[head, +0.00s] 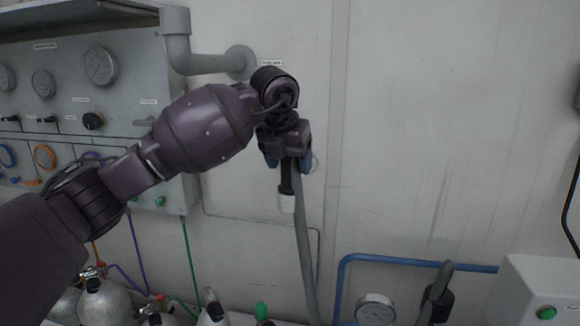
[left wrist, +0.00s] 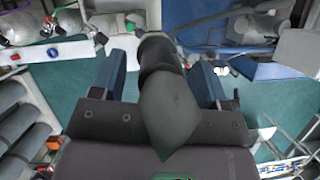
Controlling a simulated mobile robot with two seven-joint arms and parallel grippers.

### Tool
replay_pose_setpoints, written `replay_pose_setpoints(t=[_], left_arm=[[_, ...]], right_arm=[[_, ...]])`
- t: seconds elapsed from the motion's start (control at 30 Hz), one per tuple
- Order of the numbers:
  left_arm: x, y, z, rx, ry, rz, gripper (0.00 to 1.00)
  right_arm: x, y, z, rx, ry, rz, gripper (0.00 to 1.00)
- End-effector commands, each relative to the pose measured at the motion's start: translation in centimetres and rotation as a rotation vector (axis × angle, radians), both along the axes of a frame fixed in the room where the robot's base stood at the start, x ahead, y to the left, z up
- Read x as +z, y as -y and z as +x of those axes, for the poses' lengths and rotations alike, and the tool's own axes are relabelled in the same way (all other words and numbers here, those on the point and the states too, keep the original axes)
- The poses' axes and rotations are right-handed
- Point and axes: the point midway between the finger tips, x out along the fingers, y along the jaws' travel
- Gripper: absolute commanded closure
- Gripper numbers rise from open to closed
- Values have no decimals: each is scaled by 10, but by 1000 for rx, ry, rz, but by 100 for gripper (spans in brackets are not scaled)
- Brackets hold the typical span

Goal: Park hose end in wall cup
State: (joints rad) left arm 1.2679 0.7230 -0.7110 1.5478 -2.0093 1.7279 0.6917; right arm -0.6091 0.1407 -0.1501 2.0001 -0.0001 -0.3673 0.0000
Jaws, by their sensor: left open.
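My left gripper (head: 288,163) points down in front of the wall, with its blue-padded fingers apart. In the left wrist view, a dark rounded piece (left wrist: 160,75) lies between the open fingers (left wrist: 160,78), with gaps visible on both sides. A small pale ring edge (head: 315,162) shows behind the gripper; I cannot tell whether it is the wall cup. My right gripper is not in view.
The gauge panel (head: 120,85) stands at left, with a grey pipe (head: 210,63) beside it. Gas cylinders (head: 105,303) stand below. A blue pipe (head: 400,262), a gauge (head: 374,309) and a grey box (head: 538,290) are at lower right. The upper right wall is clear.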

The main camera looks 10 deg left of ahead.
Motion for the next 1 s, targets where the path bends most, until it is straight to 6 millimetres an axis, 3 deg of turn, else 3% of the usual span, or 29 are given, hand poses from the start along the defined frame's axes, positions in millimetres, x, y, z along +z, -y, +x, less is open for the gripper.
replay_pose_setpoints(t=[0.2, 0.43, 0.63, 1.0], left_arm=[[42, -4, -16, 1, 7, 0, 32], [75, -7, -30, 1, 4, 1, 32], [87, -7, -35, -1, 2, 1, 32], [88, -8, -36, 0, 2, 0, 32]], right_arm=[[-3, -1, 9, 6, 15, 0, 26], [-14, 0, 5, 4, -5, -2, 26], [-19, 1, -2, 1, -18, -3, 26], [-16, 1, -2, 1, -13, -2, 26]])
